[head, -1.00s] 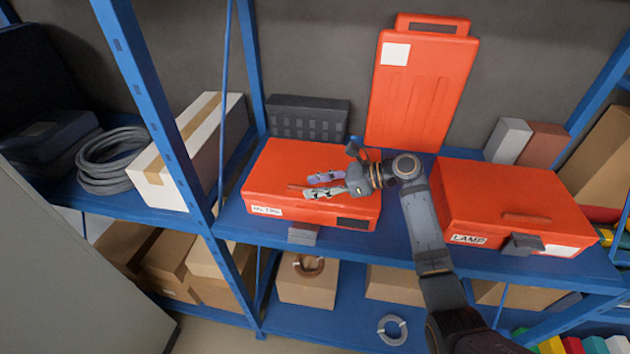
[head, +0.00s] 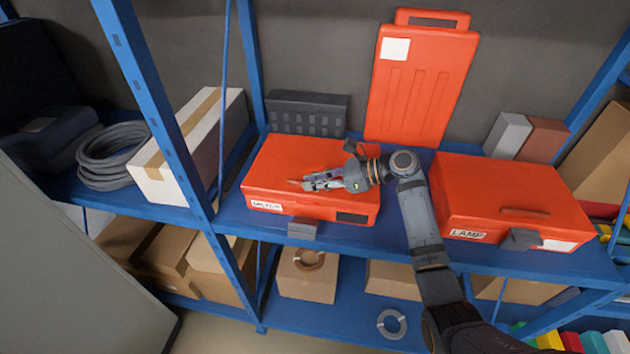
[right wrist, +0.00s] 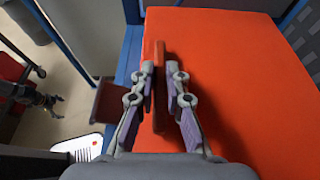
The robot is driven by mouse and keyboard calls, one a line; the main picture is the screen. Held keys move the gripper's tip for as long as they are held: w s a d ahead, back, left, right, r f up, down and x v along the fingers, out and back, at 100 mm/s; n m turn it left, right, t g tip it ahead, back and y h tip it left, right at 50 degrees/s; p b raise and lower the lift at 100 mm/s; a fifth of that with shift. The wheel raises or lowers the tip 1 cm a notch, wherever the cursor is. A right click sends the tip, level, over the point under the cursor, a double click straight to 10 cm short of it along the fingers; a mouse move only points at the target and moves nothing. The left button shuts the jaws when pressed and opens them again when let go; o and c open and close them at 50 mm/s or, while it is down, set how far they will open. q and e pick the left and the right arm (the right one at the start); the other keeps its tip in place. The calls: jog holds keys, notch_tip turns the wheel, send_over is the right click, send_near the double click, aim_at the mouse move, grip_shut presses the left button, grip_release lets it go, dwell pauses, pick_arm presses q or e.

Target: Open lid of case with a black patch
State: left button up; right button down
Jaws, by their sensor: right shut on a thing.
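The orange case with a black patch (head: 352,218) lies on the blue shelf, left of centre. The patch is at the right of its front, a white label at the left. Its lid looks down. A grey latch (head: 303,229) sticks out at its front. My right gripper (head: 308,184) is over the lid, shut on the case's raised orange handle. In the right wrist view the handle (right wrist: 161,88) stands between the two fingers (right wrist: 161,92). What looks like my left gripper (right wrist: 47,101) shows small at the left of that view, its jaws unclear.
A second orange case (head: 505,190), labelled LAMP, lies to the right. An upright orange case (head: 420,90) leans at the back wall. A dark box (head: 308,114) stands behind the patched case. A blue post (head: 165,120) and a white carton (head: 190,150) are left.

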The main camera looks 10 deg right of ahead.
aim_at(321, 169)
jog(key=shift+m+g, duration=0.5)
jog(key=shift+m, duration=0.1)
jog(key=r+p, duration=0.2)
jog(key=w+r+p, duration=0.1)
jog(key=r+p, duration=0.1)
jog(key=shift+w+d+r, duration=0.15)
jog(key=shift+d+r, duration=0.05)
jog(key=w+d+r+m+g+y, duration=0.1)
jog(key=w+d+r+m, duration=0.1)
jog(key=w+r, duration=0.3)
jog(key=shift+w+r+m, duration=0.3)
jog(key=shift+w+r, duration=0.1)
jog(key=shift+r, duration=0.95)
jog(key=c, duration=1.4)
grip_release()
jog(key=shift+w+f, duration=0.1)
jog(key=shift+o, duration=0.2)
jog(key=shift+d, duration=0.1)
jog(key=v, duration=1.2)
jog(key=shift+w, duration=0.25)
